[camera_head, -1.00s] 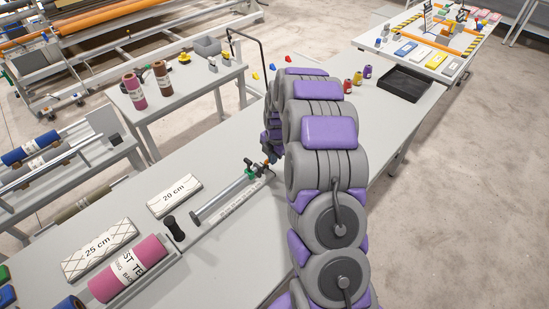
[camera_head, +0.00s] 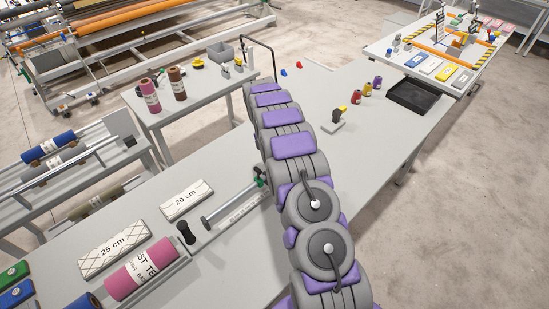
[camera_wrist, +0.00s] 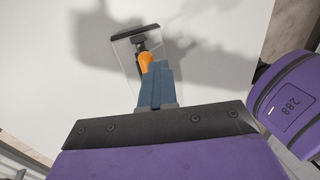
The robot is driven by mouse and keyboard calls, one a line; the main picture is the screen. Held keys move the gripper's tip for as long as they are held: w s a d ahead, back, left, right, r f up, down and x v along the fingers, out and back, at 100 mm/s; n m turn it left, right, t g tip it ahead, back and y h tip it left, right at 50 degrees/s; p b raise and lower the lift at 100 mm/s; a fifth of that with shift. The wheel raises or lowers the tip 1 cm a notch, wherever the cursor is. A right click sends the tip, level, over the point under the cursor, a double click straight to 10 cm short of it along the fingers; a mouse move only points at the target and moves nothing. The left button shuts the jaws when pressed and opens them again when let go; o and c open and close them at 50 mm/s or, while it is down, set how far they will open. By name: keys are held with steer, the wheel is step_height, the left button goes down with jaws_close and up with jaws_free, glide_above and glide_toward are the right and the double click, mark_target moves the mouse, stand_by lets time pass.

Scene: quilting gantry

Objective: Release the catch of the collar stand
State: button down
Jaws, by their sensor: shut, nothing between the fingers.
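A small grey stand with a yellow top piece (camera_head: 334,121) stands on the long table, right of my arm in the head view. It may be the collar stand; its catch is too small to make out. In the head view my arm hides my gripper. In the wrist view the blue-grey fingers of my gripper (camera_wrist: 153,80) are together and empty, pointing over a pale surface. An orange piece (camera_wrist: 146,62) shows at their tips, in front of a clear plate with a dark edge (camera_wrist: 135,33). I cannot tell whether they touch.
The long table (camera_head: 350,160) also bears a pink roll (camera_head: 140,268), a 25 cm block (camera_head: 115,248), a 20 cm block (camera_head: 187,199) and a rod fixture (camera_head: 232,202). Spools (camera_head: 366,90) and a black tray (camera_head: 414,97) stand at its far end. The table right of my arm is mostly clear.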

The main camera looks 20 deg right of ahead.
steer(key=shift+w+a+r+p, duration=0.15)
steer(key=shift+w+r+p, duration=0.2)
steer(key=shift+w+p, duration=0.2)
steer(key=shift+w+a+r+p, duration=0.15)
steer(key=shift+w+r+p, duration=0.2)
steer(key=shift+w+p, duration=0.2)
stand_by(0.3)
